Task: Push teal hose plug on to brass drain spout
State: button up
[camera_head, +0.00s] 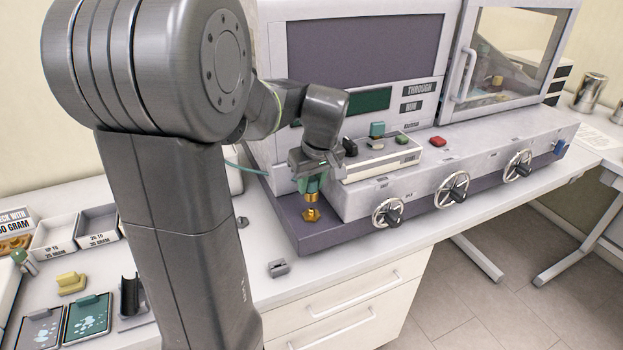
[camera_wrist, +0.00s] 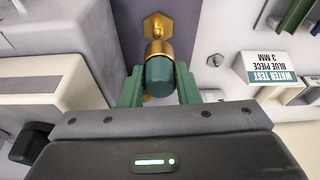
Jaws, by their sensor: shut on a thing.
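The teal hose plug (camera_head: 312,186) is held in my gripper (camera_head: 313,181), low in front of the grey machine. In the wrist view the teal plug (camera_wrist: 160,76) sits between the two green fingers of my gripper (camera_wrist: 160,88), which are shut on it. The brass drain spout (camera_head: 311,214) stands on the purple base ledge, right below the plug. In the wrist view the brass spout (camera_wrist: 157,45) lines up with the plug's end and appears to meet it. I cannot tell how far the plug is over the spout.
The machine's front panel with handwheels (camera_head: 390,212) is just right of the gripper. A small grey block (camera_head: 278,268) lies on the white bench. Trays (camera_head: 53,234) are at left. In the wrist view a "WATER TEST" label box (camera_wrist: 268,68) is at right.

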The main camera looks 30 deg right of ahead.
aim_at(313, 192)
jog(key=shift+f+b, duration=0.55)
jog(key=shift+f, duration=0.6)
jog(key=shift+f+b, duration=1.1)
jog(key=shift+f, duration=0.45)
dwell(0.4)
jog(key=o, duration=1.1)
jog(key=shift+c, duration=0.2)
jog(key=v, duration=1.4)
jog(key=shift+w+f, duration=0.1)
